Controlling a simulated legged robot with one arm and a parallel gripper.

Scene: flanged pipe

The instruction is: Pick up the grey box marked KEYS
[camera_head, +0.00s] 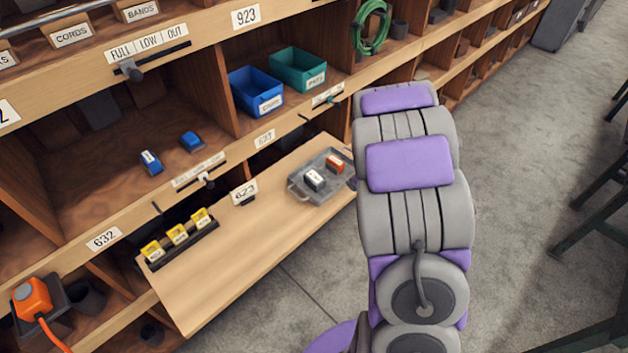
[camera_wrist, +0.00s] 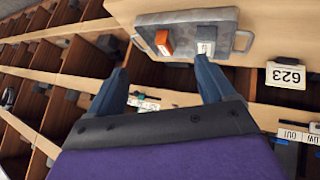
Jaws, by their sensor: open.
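A small grey box with a white label (camera_head: 314,180) sits in a shallow grey tray (camera_head: 298,192) on the fold-down wooden shelf; its lettering is too small to read. It also shows in the wrist view (camera_wrist: 206,42), near the top, right of an orange box (camera_wrist: 163,42) in the same tray. My gripper (camera_wrist: 161,66) is open and empty in the wrist view, its two fingers spread wide. The right fingertip overlaps the lower edge of the grey box in the picture; I cannot tell whether they touch. My arm hides the gripper in the head view.
The wooden shelf (camera_head: 235,262) has free room between the tray and a black rack of yellow boxes (camera_head: 179,235). Blue (camera_head: 258,92) and teal (camera_head: 299,70) bins stand in the compartment above. A 623 sign (camera_head: 244,193) stands near the tray. Open floor lies to the right.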

